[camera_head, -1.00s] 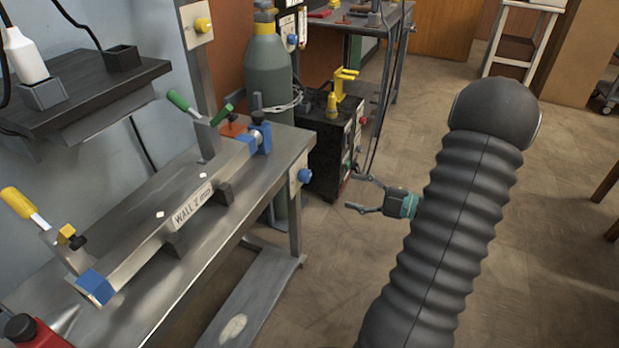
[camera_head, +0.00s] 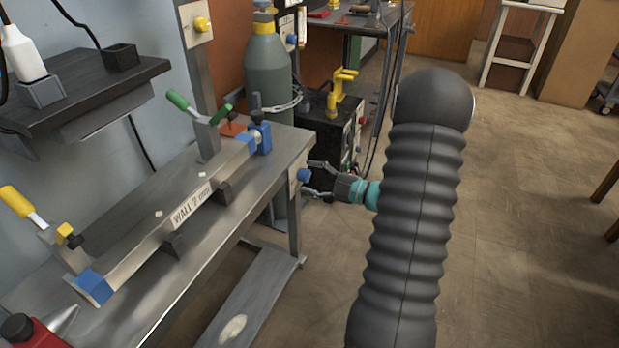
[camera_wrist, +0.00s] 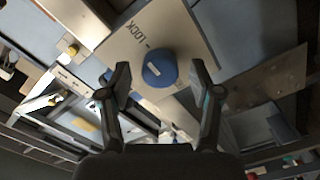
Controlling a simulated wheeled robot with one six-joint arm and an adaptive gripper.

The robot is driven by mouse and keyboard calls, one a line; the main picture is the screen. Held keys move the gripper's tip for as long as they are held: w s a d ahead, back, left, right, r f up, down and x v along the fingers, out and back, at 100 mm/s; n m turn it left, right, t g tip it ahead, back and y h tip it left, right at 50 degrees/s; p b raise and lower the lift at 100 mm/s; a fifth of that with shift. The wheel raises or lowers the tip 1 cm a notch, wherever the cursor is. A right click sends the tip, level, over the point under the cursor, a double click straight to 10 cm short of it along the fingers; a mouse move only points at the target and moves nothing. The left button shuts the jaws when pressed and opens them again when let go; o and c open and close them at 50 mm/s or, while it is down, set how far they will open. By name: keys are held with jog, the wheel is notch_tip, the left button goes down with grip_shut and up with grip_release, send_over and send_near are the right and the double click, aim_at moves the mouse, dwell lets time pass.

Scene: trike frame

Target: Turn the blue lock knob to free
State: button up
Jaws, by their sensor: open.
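The blue lock knob (camera_head: 303,175) sits on a pale plate at the right end of the metal workbench. In the wrist view the round blue knob (camera_wrist: 160,70) carries a short white mark, and its plate (camera_wrist: 140,45) bears lettering that reads "LOCK". My gripper (camera_head: 311,178) is open, with its fingers reaching left toward the knob. In the wrist view my gripper (camera_wrist: 160,74) has one finger on each side of the knob, with gaps showing on both sides. I cannot tell whether the fingertips reach past the knob's face.
The workbench (camera_head: 235,215) carries a clamped metal bar (camera_head: 150,240) with green and yellow lever handles. A grey gas cylinder (camera_head: 268,85) and a black machine (camera_head: 325,140) stand behind the knob. A yellow knob (camera_head: 201,23) is on the upright. The floor at right is open.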

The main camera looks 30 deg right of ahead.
jog(key=shift+w+a, duration=0.2)
jog(key=shift+w, duration=0.05)
jog(key=c, duration=1.1)
jog(key=shift+c, duration=0.2)
